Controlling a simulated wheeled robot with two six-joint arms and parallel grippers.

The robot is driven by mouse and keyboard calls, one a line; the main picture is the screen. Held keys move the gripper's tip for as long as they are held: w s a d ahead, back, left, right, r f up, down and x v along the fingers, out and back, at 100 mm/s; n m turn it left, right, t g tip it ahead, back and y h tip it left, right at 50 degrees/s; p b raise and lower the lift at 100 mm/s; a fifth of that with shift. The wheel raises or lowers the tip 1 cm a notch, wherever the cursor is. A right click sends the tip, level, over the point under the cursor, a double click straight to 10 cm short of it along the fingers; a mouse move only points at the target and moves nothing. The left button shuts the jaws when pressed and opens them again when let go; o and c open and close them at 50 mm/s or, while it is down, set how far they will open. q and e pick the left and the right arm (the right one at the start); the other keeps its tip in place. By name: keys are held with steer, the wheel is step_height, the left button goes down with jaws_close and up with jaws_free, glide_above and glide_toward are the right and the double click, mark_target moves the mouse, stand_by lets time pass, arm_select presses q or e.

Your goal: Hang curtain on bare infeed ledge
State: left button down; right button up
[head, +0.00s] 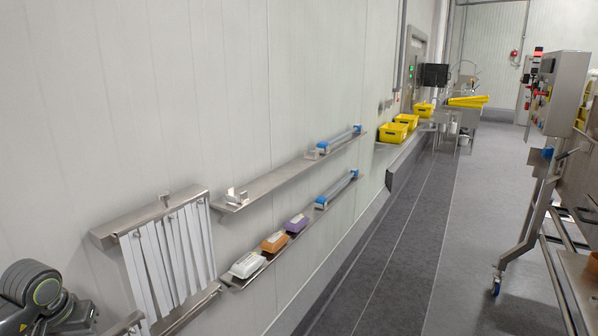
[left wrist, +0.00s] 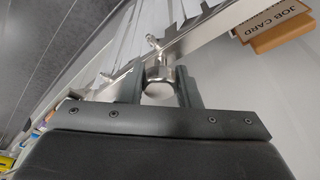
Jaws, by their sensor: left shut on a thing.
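A curtain of white strips (head: 165,262) hangs below a steel ledge (head: 115,232) on the wall at the left of the head view. A peg stands on top of the ledge. My left gripper (left wrist: 158,78) shows only in the left wrist view, where it is shut around a round steel knob (left wrist: 157,73). A steel rail (left wrist: 192,45) with small pegs runs just beyond the knob, with white strips (left wrist: 130,22) behind it. I cannot tell whether the knob is fixed to that rail. My right gripper is not in view.
Two wall shelves to the right hold a steel bracket (head: 236,196), blue-ended clear parts (head: 338,142) and white, orange (head: 274,243) and purple boxes. A job card block (left wrist: 275,25) is near the rail. Yellow crates (head: 392,132) stand farther back. The dark floor strip (head: 385,240) is clear; a steel machine stands right.

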arm_select(q)
steer(key=c, duration=1)
jaws_free()
steer(key=b+v, duration=0.1)
steer(key=v, duration=0.5)
steer(key=shift+r, duration=0.15)
steer(key=p+v, duration=0.8)
steer(key=v, duration=0.3)
steer(key=shift+r, duration=0.1)
